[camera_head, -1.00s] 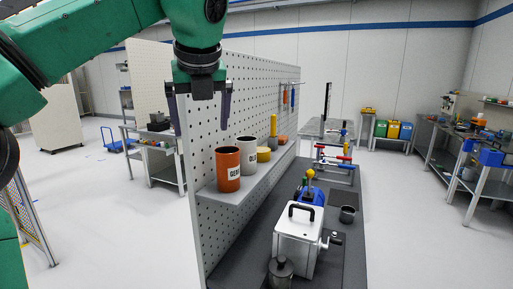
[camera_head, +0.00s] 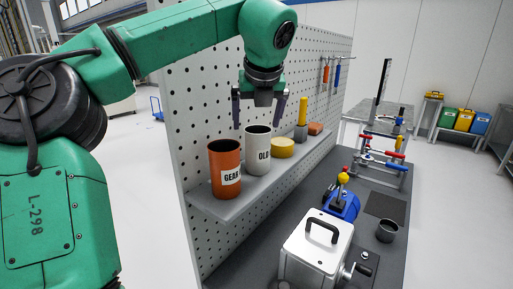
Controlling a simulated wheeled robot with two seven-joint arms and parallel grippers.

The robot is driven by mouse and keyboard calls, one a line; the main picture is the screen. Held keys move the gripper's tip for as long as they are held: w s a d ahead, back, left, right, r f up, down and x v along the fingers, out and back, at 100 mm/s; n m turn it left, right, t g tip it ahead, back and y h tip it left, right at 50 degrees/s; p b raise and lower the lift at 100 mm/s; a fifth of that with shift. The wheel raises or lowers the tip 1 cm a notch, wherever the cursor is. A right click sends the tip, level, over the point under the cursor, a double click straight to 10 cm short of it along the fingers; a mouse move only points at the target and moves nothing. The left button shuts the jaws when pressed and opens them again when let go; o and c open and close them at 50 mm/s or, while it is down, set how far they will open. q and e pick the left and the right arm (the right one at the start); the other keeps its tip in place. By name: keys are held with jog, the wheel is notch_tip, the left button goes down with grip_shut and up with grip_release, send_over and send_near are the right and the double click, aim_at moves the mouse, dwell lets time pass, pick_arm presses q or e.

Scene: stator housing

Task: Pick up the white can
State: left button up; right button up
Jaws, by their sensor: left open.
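The white can (camera_head: 257,152) stands upright on the grey shelf of the pegboard. It is open at the top and has a label reading "OLD". My left gripper (camera_head: 259,125) hangs above it, pointing down, with its two fingers spread to either side of the can's rim. The fingers are open and hold nothing. I cannot tell whether the fingertips are level with the rim or in front of it. My right gripper is not in view.
An orange can (camera_head: 224,170) labelled "GEAR" stands just left of the white can. A yellow round tin (camera_head: 282,148) stands just right. The pegboard (camera_head: 190,110) rises behind. A white metal box (camera_head: 315,250) sits on the bench below.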

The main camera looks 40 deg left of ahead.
aim_at(258, 130)
pick_arm(q)
jog(key=p+x, duration=0.1)
jog(key=x, duration=0.2)
jog(key=w+p+x, duration=0.1)
jog(key=x, duration=0.2)
jog(key=shift+d+r+p, duration=0.1)
jog(key=shift+d+p, duration=0.15)
jog(key=shift+p, duration=0.05)
jog(key=shift+a+f, duration=0.2)
jog(key=shift+f, duration=0.05)
jog(key=shift+s, duration=0.15)
jog(key=shift+c, duration=0.3)
jog(key=c, duration=1.2)
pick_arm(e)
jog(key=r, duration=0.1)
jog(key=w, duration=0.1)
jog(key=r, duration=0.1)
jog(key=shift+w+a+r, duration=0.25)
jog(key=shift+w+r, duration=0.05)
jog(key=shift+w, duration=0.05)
